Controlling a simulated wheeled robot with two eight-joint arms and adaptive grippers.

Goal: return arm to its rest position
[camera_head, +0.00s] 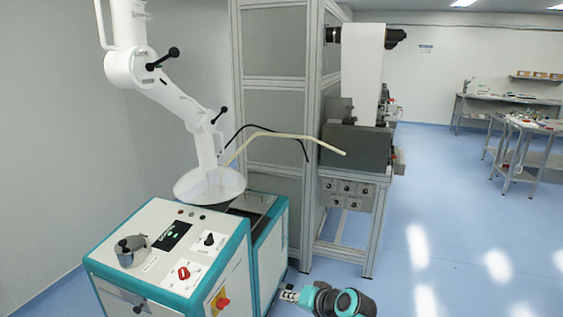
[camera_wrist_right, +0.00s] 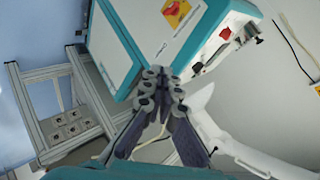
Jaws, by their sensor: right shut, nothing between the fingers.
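My right gripper (camera_head: 288,295) shows at the bottom centre of the head view, on a teal and dark grey wrist. It points left toward the teal-and-white control cabinet, with a gap of floor visible around it. In the right wrist view the gripper (camera_wrist_right: 162,82) is shut, with nothing between its fingers; its dark finger parts spread toward the teal wrist below. The cabinet's white panel (camera_wrist_right: 125,45) shows behind the fingers there. My left arm and left gripper are not in either view.
The control cabinet (camera_head: 165,225) carries a metal pot (camera_head: 131,251) and switches. Above it hangs a white jointed extraction arm (camera_head: 180,104) with a hood. The web machine (camera_head: 355,145) stands behind on a metal frame. Work tables (camera_head: 535,130) are far right. Blue floor (camera_head: 450,230) is clear between.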

